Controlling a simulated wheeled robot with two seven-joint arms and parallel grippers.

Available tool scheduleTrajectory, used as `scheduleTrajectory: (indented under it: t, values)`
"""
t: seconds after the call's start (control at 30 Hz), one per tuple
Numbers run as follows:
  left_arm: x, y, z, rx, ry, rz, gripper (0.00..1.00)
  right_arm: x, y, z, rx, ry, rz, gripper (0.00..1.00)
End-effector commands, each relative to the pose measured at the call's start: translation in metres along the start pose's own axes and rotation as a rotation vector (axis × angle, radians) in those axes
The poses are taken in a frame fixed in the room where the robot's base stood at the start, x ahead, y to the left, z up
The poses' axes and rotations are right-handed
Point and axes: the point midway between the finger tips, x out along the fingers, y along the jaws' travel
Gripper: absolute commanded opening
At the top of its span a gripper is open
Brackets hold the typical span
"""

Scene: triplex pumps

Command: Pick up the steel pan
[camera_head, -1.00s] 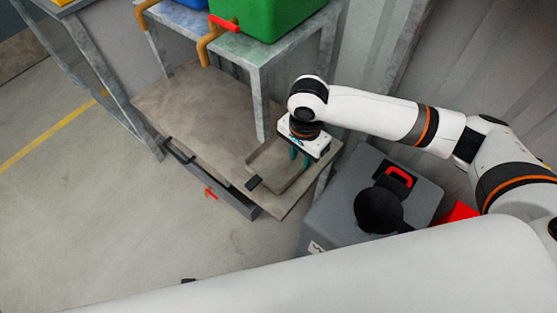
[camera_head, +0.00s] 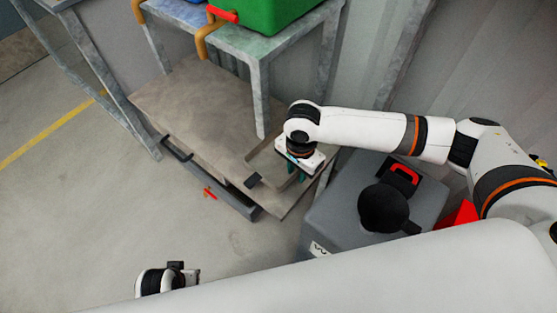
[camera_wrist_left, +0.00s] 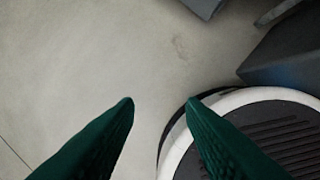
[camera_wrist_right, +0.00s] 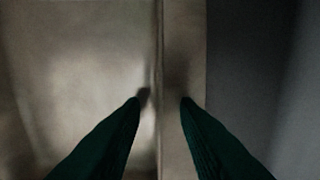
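The steel pan (camera_head: 271,163) is a shallow, rectangular grey-brown tray at the right end of a low brown platform (camera_head: 190,103). My right gripper (camera_head: 296,176) is over the pan's right side, pointing down, and hides part of it. In the right wrist view, the pan (camera_wrist_right: 75,75) fills the left side, and its edge runs between my open fingertips (camera_wrist_right: 162,100). A gap shows between the fingers; contact with the rim cannot be told. My left gripper is open and empty, with its fingertips (camera_wrist_left: 159,101) over bare floor in the left wrist view.
A grey case (camera_head: 345,205) with a red handle and a black round object (camera_head: 381,207) stands right of the platform. A metal table (camera_head: 262,70) with a green bin (camera_head: 262,12) stands over the platform's back. Floor (camera_head: 90,200) at left is clear.

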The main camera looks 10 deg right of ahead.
Motion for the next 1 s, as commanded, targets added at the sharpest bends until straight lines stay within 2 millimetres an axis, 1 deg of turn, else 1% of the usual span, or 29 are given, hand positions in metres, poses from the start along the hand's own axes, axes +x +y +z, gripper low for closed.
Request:
scheduleTrajectory:
  t: [0.03, 0.2, 0.6, 0.77, 0.87, 1.0]
  values:
    - [0.000, 0.000, 0.000, 0.000, 0.000, 0.000, 0.36, 0.000, 0.000, 0.000, 0.000, 0.000, 0.000, 0.28]
    - [0.000, 0.000, 0.000, 0.000, 0.000, 0.000, 0.36, 0.000, 0.000, 0.000, 0.000, 0.000, 0.000, 0.00]
    - [0.000, 0.000, 0.000, 0.001, -0.001, 0.000, 0.36, -0.001, 0.001, 0.000, 0.000, 0.000, 0.002, 0.00]
    - [0.000, 0.000, 0.000, 0.001, -0.004, 0.000, 0.36, -0.007, 0.001, 0.000, 0.000, 0.001, 0.003, 0.00]
    - [0.013, 0.000, -0.007, 0.001, 0.010, -0.001, 0.36, -0.014, 0.001, 0.000, 0.000, 0.000, 0.003, 0.00]
    - [0.028, -0.001, -0.017, 0.003, 0.021, -0.002, 0.36, -0.029, 0.001, 0.000, 0.001, 0.000, 0.003, 0.00]
